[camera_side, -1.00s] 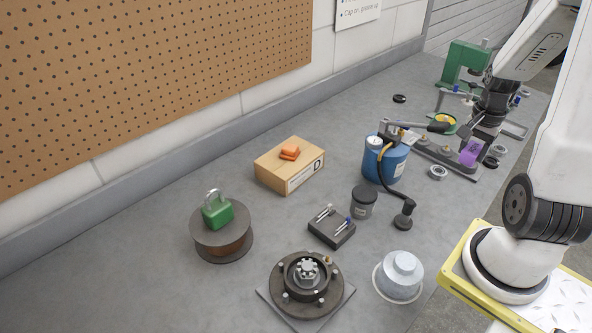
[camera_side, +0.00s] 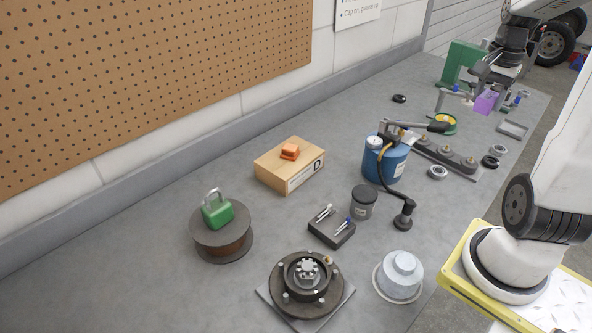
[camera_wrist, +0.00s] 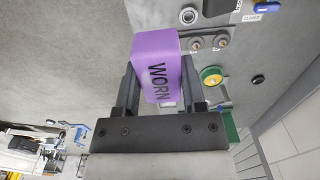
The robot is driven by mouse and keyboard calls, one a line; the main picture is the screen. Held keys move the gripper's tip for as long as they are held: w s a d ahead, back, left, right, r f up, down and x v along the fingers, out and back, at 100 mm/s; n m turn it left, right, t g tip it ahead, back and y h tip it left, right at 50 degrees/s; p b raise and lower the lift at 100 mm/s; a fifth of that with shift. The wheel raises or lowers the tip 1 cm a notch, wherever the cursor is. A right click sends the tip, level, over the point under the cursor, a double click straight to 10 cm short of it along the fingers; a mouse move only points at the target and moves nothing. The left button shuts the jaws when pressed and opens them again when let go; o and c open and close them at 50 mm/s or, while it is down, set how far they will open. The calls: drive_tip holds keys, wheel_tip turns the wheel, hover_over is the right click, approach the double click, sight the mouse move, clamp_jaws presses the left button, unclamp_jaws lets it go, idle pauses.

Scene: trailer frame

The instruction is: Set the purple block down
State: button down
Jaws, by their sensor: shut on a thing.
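The purple block (camera_side: 486,101) is at the far right end of the bench in the side view. My gripper (camera_side: 489,90) is shut on it from above.
A green press (camera_side: 460,66) stands behind the gripper. An empty-looking grey tray (camera_side: 513,129) lies to the right.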

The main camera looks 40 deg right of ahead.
drive_tip(key=w+d+r, duration=0.1)
drive_tip(key=w+d, duration=0.3)
drive_tip(key=w, duration=0.3)
drive_tip(key=w+d+r, duration=0.2)
drive_tip(key=w+d, duration=0.3)
drive_tip(key=w, duration=0.2)
drive_tip(key=w+d+f, duration=0.1)
drive_tip(key=w+f, duration=0.1)
drive_tip(key=w, duration=0.6)
drive_tip(key=w+d+f, duration=0.1)
drive_tip(key=w+f, duration=0.1)
drive_tip(key=w, duration=0.7)
drive_tip(key=f, duration=2.4)
drive_tip(key=shift+s+a, duration=0.15)
drive_tip(key=shift+s, duration=0.05)
drive_tip(key=shift+f, duration=0.1)
drive_tip(key=shift+f, duration=1.75)
drive_tip(key=shift+f, duration=0.15)
drive_tip(key=shift+c, duration=0.9)
unclamp_jaws()
